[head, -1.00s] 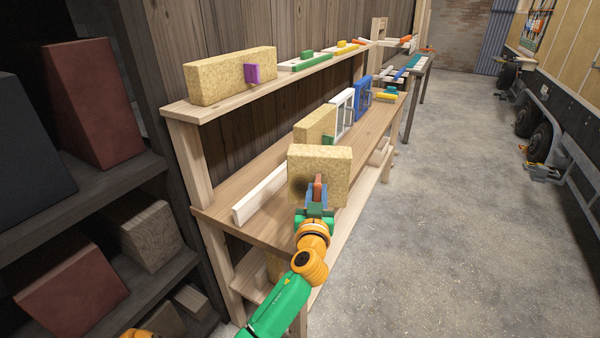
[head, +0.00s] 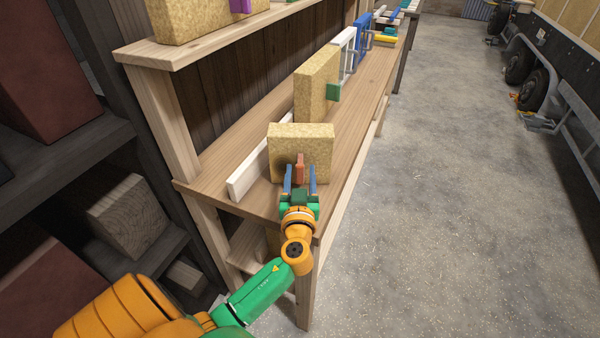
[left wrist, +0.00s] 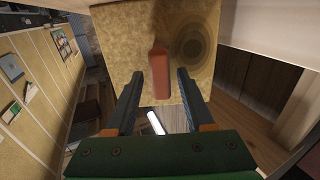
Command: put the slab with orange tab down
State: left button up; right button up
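The slab with orange tab (head: 302,140) is a tan, speckled block standing upright on the near end of the wooden bench shelf. Its orange tab (head: 299,166) faces my left gripper (head: 299,182). The gripper's two blue fingers are apart, one on each side of the tab, with a gap to it. In the left wrist view the slab (left wrist: 125,40) fills the upper middle, with a dark round mark on its face. The tab (left wrist: 160,72) sits between the spread fingers (left wrist: 158,98) without touching either. The slab's bottom edge is partly hidden by the gripper in the head view.
A white bar (head: 255,165) lies along the shelf left of the slab. Another tan slab with a green tab (head: 316,80) stands behind it. A white frame (head: 345,50) and a blue frame (head: 364,35) stand farther back. The wooden upper shelf (head: 165,52) overhangs at left.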

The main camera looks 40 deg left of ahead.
pick_arm(q)
jog(key=shift+d, duration=0.1)
jog(key=shift+s+f, duration=0.1)
jog(key=b+v, duration=0.4)
jog(key=v, duration=0.7)
jog(key=shift+s+d, duration=0.15)
jog(key=shift+s, duration=0.15)
